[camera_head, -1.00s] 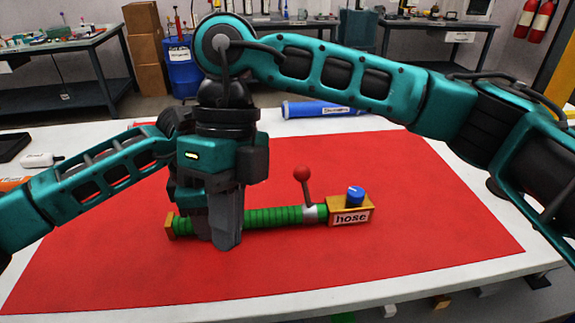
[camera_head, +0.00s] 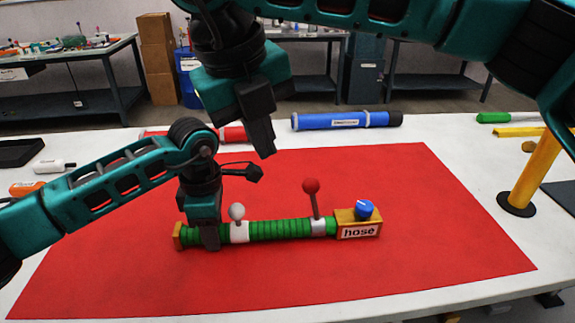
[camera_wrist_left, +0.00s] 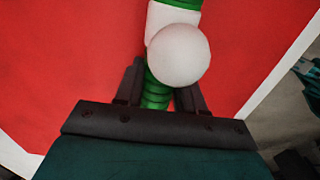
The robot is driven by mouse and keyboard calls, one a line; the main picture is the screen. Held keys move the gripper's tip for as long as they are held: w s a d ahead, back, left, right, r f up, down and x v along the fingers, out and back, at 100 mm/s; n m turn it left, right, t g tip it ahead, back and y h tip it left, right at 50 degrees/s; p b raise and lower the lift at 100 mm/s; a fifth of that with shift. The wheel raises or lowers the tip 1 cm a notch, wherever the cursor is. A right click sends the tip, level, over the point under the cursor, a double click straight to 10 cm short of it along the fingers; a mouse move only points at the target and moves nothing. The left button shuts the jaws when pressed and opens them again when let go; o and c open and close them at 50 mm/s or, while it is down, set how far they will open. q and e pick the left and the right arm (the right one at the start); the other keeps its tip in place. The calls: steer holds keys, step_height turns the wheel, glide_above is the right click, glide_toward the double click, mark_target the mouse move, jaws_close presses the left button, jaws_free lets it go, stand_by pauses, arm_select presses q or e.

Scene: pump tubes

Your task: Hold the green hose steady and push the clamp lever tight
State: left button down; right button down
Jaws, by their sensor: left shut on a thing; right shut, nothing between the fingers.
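The green ribbed hose (camera_head: 280,229) lies across the red mat between a yellow end block (camera_head: 177,237) and an orange box labelled "hose" (camera_head: 359,231). My left gripper (camera_head: 209,243) is shut on the hose near its left end. The left wrist view also shows the hose (camera_wrist_left: 157,93) between the fingers. Just right of the gripper is a white clamp band (camera_head: 239,234) with a white ball lever (camera_head: 237,212). A silver clamp (camera_head: 319,228) near the box carries a red-ball lever (camera_head: 311,186), tilted slightly left. My right gripper (camera_head: 268,153) is shut, empty and raised above the hose.
A blue knob (camera_head: 364,209) sits on the box. A blue cylinder (camera_head: 345,120) lies behind the mat, and a yellow post (camera_head: 526,172) stands at the right. The red mat (camera_head: 440,210) is clear right of the box.

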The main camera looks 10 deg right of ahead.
glide_toward(312, 202)
steer(key=s+a+f, duration=0.2)
steer(key=a, duration=0.2)
steer(key=w+d, duration=0.1)
steer(key=w+d+f, duration=0.1)
steer(key=d, duration=0.1)
steer(key=shift+w, duration=0.15)
steer(key=shift+d, duration=0.15)
steer(key=shift+d+y, duration=0.25)
steer(key=shift+y, duration=0.15)
